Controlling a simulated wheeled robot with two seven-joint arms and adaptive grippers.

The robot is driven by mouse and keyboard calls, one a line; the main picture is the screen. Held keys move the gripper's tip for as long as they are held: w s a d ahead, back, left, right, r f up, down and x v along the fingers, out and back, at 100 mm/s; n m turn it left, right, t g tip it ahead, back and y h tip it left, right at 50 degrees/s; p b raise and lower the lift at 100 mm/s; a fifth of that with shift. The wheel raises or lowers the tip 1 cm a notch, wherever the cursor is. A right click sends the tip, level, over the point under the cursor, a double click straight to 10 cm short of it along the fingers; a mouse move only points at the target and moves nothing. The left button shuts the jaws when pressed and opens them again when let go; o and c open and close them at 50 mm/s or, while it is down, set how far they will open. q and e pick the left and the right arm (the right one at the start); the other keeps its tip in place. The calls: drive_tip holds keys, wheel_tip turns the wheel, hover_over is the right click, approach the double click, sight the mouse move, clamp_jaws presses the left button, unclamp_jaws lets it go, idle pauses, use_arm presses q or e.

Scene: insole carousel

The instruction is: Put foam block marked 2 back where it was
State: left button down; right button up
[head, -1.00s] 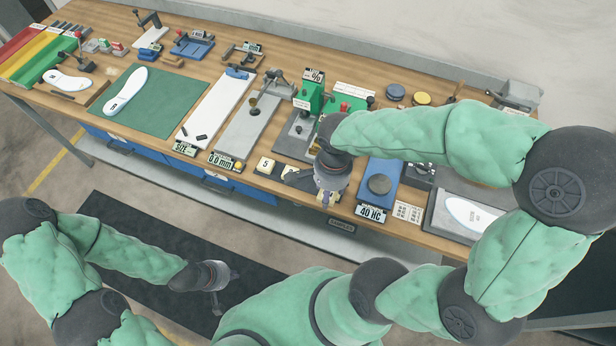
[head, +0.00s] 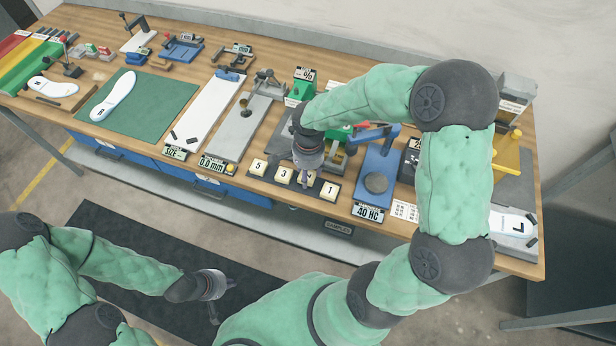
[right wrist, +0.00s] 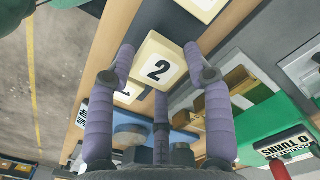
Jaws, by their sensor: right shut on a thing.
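The foam block marked 2 (right wrist: 158,62) is pale cream with a black number. My right gripper (right wrist: 155,68) is shut on it, with purple fingers on either side. In the head view, my right gripper (head: 305,178) points down over the dark block tray (head: 270,180), between the block marked 3 (head: 284,176) and the block marked 1 (head: 330,190). The block marked 5 (head: 258,167) is at the tray's left end. I cannot tell whether the held block touches the tray. My left gripper (head: 214,312) hangs low over the dark floor mat, away from the bench; its jaw opening is unclear.
A blue stand (head: 378,165) with a grey disc and a 40 HC sign is right of the tray. A grey fixture (head: 240,125) is to the left and a green device (head: 302,88) is behind. The bench's front edge runs close to the tray.

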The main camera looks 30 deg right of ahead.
drive_tip(key=shift+f, duration=1.15)
drive_tip(key=shift+f+b, duration=0.15)
drive_tip(key=shift+b, duration=0.15)
drive_tip(key=o, duration=0.8)
drive_tip(key=shift+r, duration=0.2)
wheel_tip(320, 180, up, 12)
drive_tip(key=p, duration=0.3)
